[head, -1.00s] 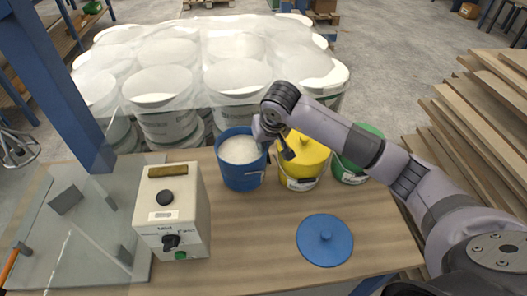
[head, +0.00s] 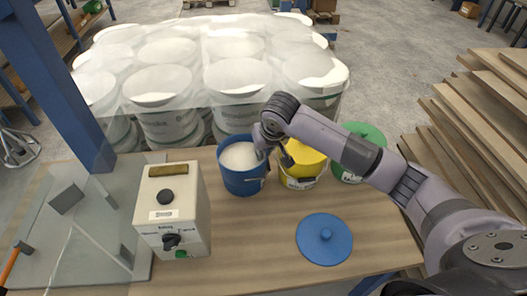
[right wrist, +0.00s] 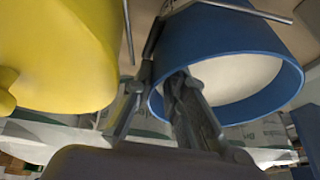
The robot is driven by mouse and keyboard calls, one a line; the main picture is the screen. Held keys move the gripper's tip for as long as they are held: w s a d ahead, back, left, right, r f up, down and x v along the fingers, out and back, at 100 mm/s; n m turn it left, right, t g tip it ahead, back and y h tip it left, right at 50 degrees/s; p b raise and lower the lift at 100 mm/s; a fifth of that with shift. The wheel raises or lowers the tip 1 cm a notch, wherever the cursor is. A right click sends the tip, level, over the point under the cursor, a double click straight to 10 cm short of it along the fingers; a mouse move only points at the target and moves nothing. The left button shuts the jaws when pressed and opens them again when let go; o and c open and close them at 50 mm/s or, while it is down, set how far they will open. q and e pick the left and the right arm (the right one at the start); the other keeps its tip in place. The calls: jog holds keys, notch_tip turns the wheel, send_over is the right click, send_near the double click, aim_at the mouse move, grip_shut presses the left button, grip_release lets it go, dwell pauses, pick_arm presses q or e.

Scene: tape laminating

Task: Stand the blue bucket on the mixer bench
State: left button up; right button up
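The blue bucket (head: 242,178), open and full of white material, is at the back of the wooden bench (head: 255,235), left of the yellow bucket. It looks upright; I cannot tell whether its base touches the top. My right gripper (head: 271,155) is at its right rim. In the right wrist view, one finger is inside the blue bucket (right wrist: 222,38) and the other outside, with the wall between them. The gripper looks shut on that wall. My left gripper is not in view.
The yellow bucket (head: 303,168) and green bucket (head: 346,176) stand close on the right. A blue lid (head: 324,240) lies at front right. A control box (head: 172,212) and clear guard panels (head: 85,235) are on the left. White tubs (head: 165,110) stand behind; planks (head: 480,125) lie right.

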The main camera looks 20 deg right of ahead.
jog(key=v, duration=1.1)
jog(key=shift+r+b, duration=0.25)
jog(key=shift+b, duration=0.1)
jog(key=shift+s, duration=0.1)
jog(key=shift+s+f, duration=0.1)
